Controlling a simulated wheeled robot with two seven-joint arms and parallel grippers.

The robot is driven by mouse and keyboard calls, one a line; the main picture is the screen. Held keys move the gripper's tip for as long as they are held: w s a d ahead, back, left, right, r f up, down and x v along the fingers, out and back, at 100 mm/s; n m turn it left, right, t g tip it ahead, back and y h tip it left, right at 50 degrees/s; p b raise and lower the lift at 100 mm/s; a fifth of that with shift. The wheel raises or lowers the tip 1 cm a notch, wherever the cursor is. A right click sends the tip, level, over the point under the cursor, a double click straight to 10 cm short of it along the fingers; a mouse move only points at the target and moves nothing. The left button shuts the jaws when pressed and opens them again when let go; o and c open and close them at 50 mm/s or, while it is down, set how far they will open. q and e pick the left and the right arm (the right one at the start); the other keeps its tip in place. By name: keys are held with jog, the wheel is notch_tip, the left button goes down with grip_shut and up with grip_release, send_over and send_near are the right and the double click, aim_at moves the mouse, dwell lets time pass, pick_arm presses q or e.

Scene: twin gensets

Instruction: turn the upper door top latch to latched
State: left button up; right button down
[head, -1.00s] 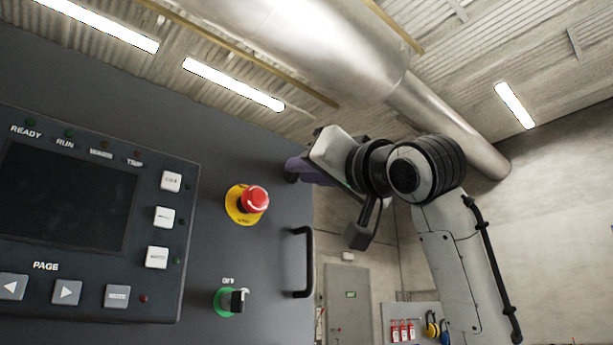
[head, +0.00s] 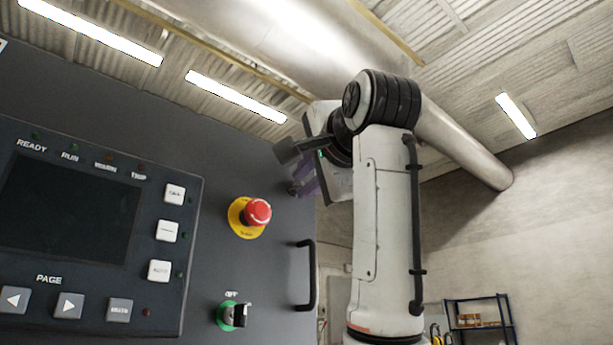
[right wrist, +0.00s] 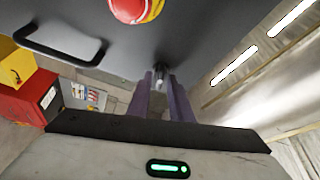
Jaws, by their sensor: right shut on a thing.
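The upper door (head: 225,160) is a dark grey panel filling the left of the head view. Its top latch (head: 293,189) is a small dark piece near the door's right edge, above the black handle, and mostly hidden by my fingers. My right gripper (head: 302,184) has purple fingers and is shut on the latch. In the right wrist view the two fingers (right wrist: 163,97) reach up to the door with the latch (right wrist: 160,74) between their tips. I cannot tell the latch's exact angle. My left gripper is not in view.
A red emergency stop (head: 256,212) on a yellow base, a black door handle (head: 307,275) and a green-based OFF switch (head: 233,315) sit below the latch. A control panel (head: 90,230) is at left. A large metal duct (head: 290,45) runs overhead. Open room lies right.

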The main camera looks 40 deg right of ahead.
jog(key=m+g+p, duration=0.1)
jog(key=m, duration=0.2)
jog(key=shift+r, duration=0.15)
jog(key=shift+m+p, duration=0.3)
jog(key=shift+m, duration=0.1)
jog(key=c, duration=1.6)
grip_release()
jog(key=shift+d, duration=0.1)
jog(key=shift+s+a, duration=0.2)
jog(key=shift+s, duration=0.35)
jog(key=b+v, duration=0.2)
jog(key=v, duration=0.7)
jog(key=shift+s+a+r+b, duration=0.1)
jog(key=shift+r+b, duration=0.05)
jog(key=shift+b, duration=0.2)
